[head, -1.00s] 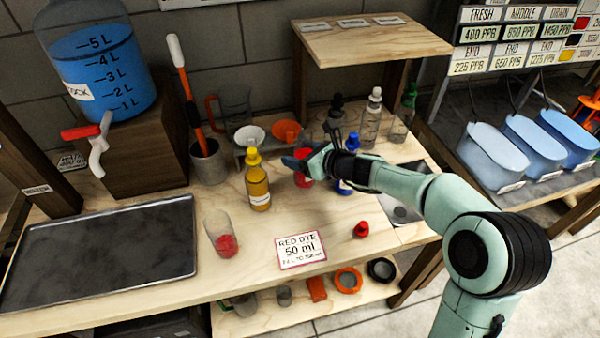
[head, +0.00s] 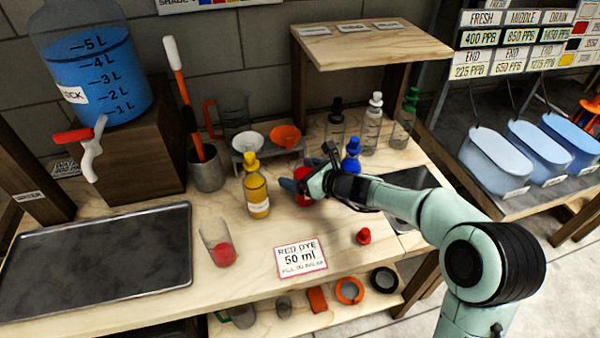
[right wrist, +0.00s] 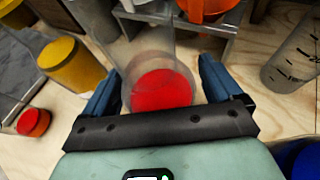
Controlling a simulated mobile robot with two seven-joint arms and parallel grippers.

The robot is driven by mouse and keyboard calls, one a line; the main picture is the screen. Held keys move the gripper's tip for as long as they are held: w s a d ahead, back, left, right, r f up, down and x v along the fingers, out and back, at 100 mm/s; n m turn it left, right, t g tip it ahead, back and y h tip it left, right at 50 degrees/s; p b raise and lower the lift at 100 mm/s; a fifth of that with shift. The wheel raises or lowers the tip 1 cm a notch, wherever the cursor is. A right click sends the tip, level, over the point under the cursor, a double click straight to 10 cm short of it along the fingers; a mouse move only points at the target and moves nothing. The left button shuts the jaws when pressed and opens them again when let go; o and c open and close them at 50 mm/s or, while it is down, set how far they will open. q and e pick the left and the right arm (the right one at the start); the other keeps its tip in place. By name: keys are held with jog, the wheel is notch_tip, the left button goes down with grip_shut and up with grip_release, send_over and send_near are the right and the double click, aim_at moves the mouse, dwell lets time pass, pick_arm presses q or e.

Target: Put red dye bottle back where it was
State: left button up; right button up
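The red dye bottle (head: 304,174) is clear with red liquid low in it and no cap visible on it. It stands between the yellow bottle (head: 256,190) and the blue bottle (head: 351,157). My right gripper (head: 300,188) has its blue fingers on both sides of it, close against its walls. In the right wrist view the bottle (right wrist: 162,88) fills the space between the fingers. Whether its base touches the bench is hidden. A red cap (head: 363,236) lies on the bench in front. My left gripper is not in view.
A beaker with red liquid (head: 219,243) stands at front left, near the red dye card (head: 301,259). A funnel rack (head: 268,153) is behind. Clear bottles (head: 371,125) stand at the back right. Bare bench lies around the red cap.

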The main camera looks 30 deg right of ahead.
jog(key=shift+r, duration=0.1)
jog(key=shift+s+d+r, duration=0.1)
jog(key=shift+s+r, duration=0.05)
jog(key=shift+r, duration=0.05)
jog(key=p+v, duration=0.2)
jog(key=v, duration=0.9)
jog(key=shift+s, duration=0.3)
